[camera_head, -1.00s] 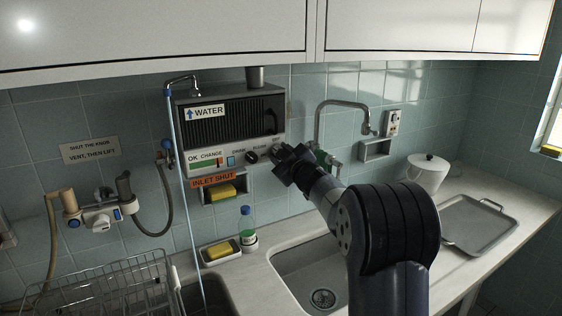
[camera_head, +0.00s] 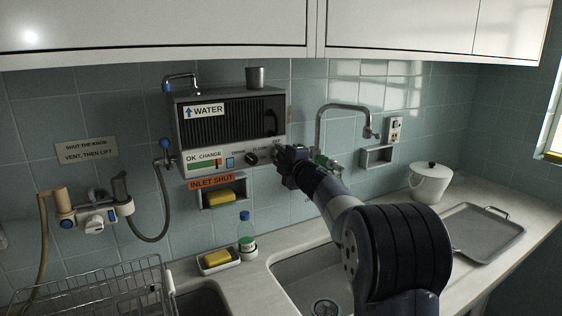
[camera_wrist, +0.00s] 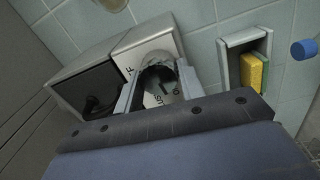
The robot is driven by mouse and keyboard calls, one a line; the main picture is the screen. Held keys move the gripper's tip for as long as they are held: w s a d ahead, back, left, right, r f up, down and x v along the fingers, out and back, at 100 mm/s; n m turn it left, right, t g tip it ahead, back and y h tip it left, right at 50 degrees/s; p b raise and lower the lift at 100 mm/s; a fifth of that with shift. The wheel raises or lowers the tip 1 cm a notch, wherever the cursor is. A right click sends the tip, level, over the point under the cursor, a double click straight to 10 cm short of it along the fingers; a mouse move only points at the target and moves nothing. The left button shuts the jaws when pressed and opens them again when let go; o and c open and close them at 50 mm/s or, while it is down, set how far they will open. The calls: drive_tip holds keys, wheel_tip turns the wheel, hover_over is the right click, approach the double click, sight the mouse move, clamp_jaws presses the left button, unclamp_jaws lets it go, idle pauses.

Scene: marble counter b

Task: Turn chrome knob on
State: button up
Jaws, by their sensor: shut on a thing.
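The chrome knob (camera_wrist: 158,77) is on the front panel of the grey water unit (camera_head: 205,121). In the wrist view it shows between the two fingers of my gripper (camera_wrist: 160,90), with panel lettering partly visible around it. My gripper is shut on the knob; it also shows in the head view (camera_head: 283,162) at the right end of the panel. There the knob is hidden by my gripper. A dark knob (camera_head: 251,158) sits to its left on the panel.
Below the unit is a wall niche (camera_head: 203,207) with a yellow sponge (camera_head: 220,195). A bottle with a blue cap (camera_head: 246,246), a wire rack (camera_head: 90,290), a white pot (camera_head: 430,184) and a grey tray (camera_head: 484,232) stand around the sink.

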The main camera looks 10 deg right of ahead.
drive_tip(key=shift+f+n, duration=0.1)
drive_tip(key=shift+n, duration=0.4)
drive_tip(key=o, duration=1)
drive_tip(key=b+v, duration=0.2)
drive_tip(key=v, duration=0.8)
drive_tip(key=shift+s+d, duration=0.15)
drive_tip(key=shift+s, duration=0.25)
drive_tip(key=p+x, duration=0.1)
drive_tip(key=x, duration=1)
drive_tip(key=shift+s+p, duration=0.1)
drive_tip(key=shift+p, duration=0.25)
drive_tip(key=shift+s, duration=0.15)
